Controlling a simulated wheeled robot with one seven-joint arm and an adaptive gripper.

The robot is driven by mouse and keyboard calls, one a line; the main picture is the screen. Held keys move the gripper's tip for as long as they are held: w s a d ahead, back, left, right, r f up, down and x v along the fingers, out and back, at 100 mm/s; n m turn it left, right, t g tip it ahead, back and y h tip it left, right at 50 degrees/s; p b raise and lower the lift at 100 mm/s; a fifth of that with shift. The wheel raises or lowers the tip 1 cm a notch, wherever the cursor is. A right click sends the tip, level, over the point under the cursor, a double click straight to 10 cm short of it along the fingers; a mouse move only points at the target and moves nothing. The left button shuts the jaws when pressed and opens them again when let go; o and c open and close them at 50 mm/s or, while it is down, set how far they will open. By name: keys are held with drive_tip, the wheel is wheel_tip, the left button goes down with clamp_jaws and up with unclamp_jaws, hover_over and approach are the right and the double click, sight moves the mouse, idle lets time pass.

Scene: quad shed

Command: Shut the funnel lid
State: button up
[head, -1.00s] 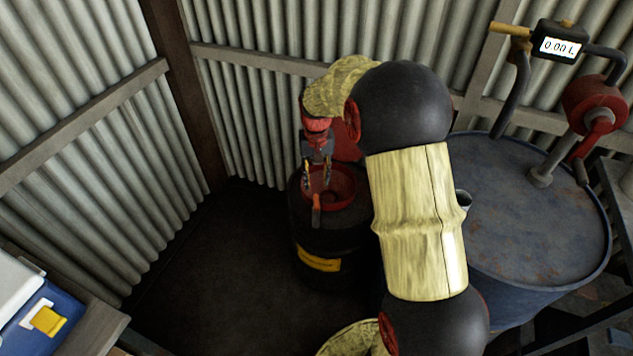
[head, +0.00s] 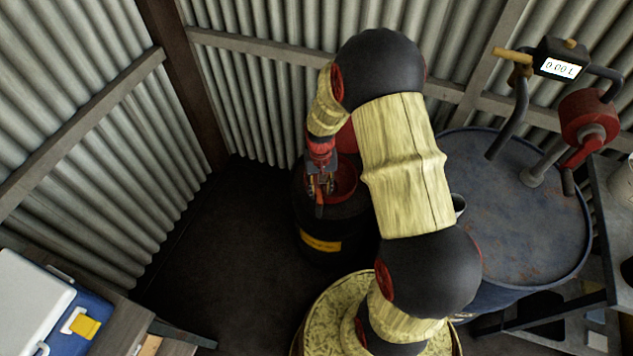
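A red funnel (head: 346,184) sits on top of a small black drum (head: 346,218) with a yellow label. Its red lid (head: 347,139) stands raised at the back of the funnel, partly hidden behind my arm. A short orange handle (head: 319,210) sticks out at the funnel's front left. My gripper (head: 320,189) points down over the left part of the funnel, just above that handle. Its two fingers look apart with nothing between them. Whether they touch the funnel or the handle is too small to tell.
A large blue drum (head: 525,215) with a red pump (head: 588,115) and a meter (head: 559,66) stands at the right. Corrugated walls close the corner behind the black drum. A blue and white cooler (head: 45,300) is at the lower left. The floor (head: 235,255) left of the drum is clear.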

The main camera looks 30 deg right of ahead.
sight(320, 198)
drive_tip(key=shift+w+d+f, duration=0.15)
drive_tip(key=shift+w, duration=0.35)
drive_tip(key=shift+f+t, duration=0.3)
wheel_tip(320, 198, down, 7)
drive_tip(key=shift+r+b, duration=0.1)
drive_tip(key=shift+b, duration=0.9)
drive_tip(key=shift+c, duration=0.8)
clamp_jaws()
